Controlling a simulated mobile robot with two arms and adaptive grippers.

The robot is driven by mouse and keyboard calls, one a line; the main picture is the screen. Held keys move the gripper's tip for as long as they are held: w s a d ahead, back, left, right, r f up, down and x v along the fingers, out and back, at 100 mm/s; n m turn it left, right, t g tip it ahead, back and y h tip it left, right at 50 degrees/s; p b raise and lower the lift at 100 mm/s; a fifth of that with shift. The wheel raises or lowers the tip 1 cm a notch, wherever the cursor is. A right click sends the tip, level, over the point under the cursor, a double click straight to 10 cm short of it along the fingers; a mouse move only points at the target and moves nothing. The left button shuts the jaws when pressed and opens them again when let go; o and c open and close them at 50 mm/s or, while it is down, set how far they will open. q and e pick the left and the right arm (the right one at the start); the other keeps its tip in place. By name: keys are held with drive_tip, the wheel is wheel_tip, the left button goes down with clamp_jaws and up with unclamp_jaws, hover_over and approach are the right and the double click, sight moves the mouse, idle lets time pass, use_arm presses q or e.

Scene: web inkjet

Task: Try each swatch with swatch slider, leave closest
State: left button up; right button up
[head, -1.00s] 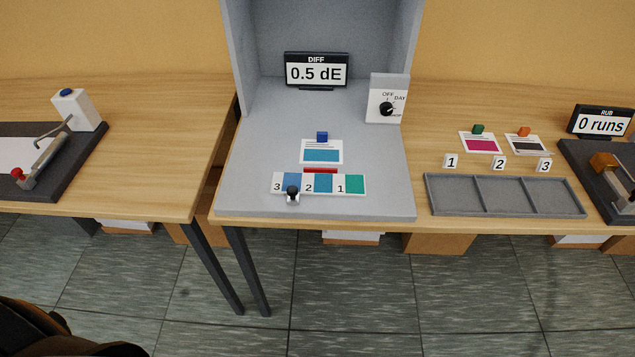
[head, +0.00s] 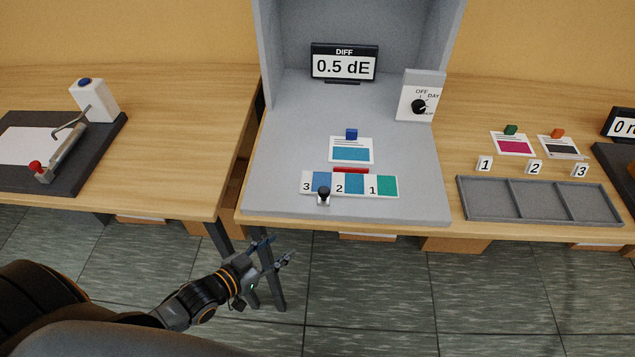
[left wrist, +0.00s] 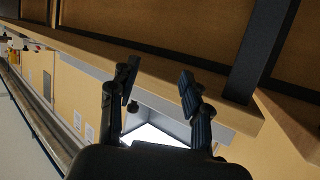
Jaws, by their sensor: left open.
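The swatch slider (head: 348,184) is a strip with swatches 3, 2 and 1 in blue and teal tones and a black knob (head: 324,192) near its left end. It lies on the grey booth floor (head: 285,185), in front of a card with a blue swatch (head: 351,152) and a red marker (head: 350,170). The display (head: 344,64) reads 0.5 dE. A dial (head: 419,106) stands at the right, its pointer toward the right. My left gripper (head: 278,252) is open and empty, below the table's front edge; its fingers also show in the left wrist view (left wrist: 158,95). My right gripper is not seen.
A grey three-part tray (head: 540,217) is empty on the right table, with tags 1, 2, 3 behind it. Magenta (head: 512,144) and dark (head: 563,147) swatch cards lie beyond. A dark board with a red-tipped lever (head: 60,155) stands on the left table.

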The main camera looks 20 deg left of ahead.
sight(320, 194)
use_arm(q)
wheel_tip(320, 194, up, 11)
drive_tip(key=m+t+h, duration=0.1)
drive_tip(key=t+h, duration=0.1)
drive_tip(key=h, duration=0.2)
drive_tip(key=shift+t, duration=0.3)
drive_tip(key=p+x, duration=0.2)
drive_tip(key=x, duration=1.2)
drive_tip(key=shift+w+d, duration=0.2)
drive_tip(key=shift+d, duration=0.15)
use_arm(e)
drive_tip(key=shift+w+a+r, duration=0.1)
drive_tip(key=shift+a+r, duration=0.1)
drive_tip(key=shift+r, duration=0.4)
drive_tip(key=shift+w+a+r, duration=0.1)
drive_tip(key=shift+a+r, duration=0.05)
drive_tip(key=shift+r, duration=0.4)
use_arm(q)
drive_tip(key=shift+c, duration=0.2)
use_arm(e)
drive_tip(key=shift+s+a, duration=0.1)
use_arm(q)
clamp_jaws()
